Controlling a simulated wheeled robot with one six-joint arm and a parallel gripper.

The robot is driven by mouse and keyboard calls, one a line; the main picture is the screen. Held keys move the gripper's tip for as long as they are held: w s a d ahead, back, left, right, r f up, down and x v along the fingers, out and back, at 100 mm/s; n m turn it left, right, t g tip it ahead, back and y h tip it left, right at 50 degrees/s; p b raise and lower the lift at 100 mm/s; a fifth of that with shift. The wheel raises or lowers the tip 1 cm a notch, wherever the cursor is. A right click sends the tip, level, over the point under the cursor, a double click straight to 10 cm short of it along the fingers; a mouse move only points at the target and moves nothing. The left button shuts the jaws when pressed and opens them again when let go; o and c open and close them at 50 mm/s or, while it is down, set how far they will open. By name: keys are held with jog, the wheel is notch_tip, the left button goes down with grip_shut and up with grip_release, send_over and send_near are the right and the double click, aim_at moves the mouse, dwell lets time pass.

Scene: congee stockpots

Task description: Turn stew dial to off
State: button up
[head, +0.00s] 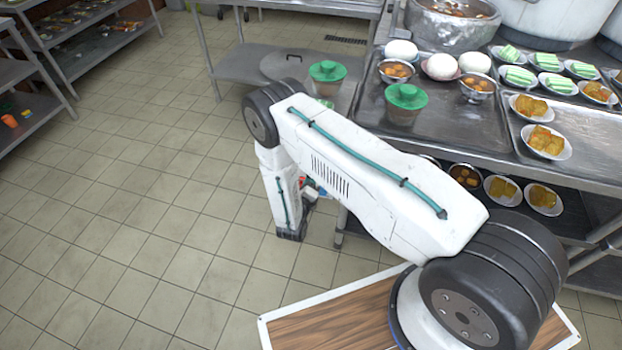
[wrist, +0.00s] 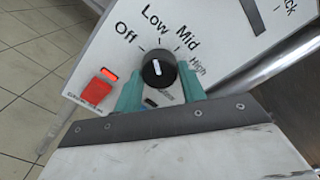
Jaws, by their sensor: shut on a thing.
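The stew dial (wrist: 158,68) is a round black knob with a white pointer line on a white panel, in the wrist view. The labels Off, Low, Mid and High run around it from left to right. The pointer line stands nearly upright in the picture, roughly toward Low. My gripper (wrist: 159,73) has its two teal fingers on either side of the knob and is shut on it. The lower part of the knob's surroundings is partly hidden by the fingers. In the head view my arm hides the dial.
A red switch (wrist: 96,91) sits left of the dial on the panel. Shelves (head: 105,40) stand at the far left. The tiled floor at left is clear.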

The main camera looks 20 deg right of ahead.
jog(key=n, duration=0.6)
jog(key=shift+n, duration=0.3)
dwell(0.4)
jog(key=o, duration=0.9)
jog(key=shift+o, duration=0.2)
jog(key=v, duration=0.7)
jog(key=shift+s+a, duration=0.2)
jog(key=shift+s, duration=0.15)
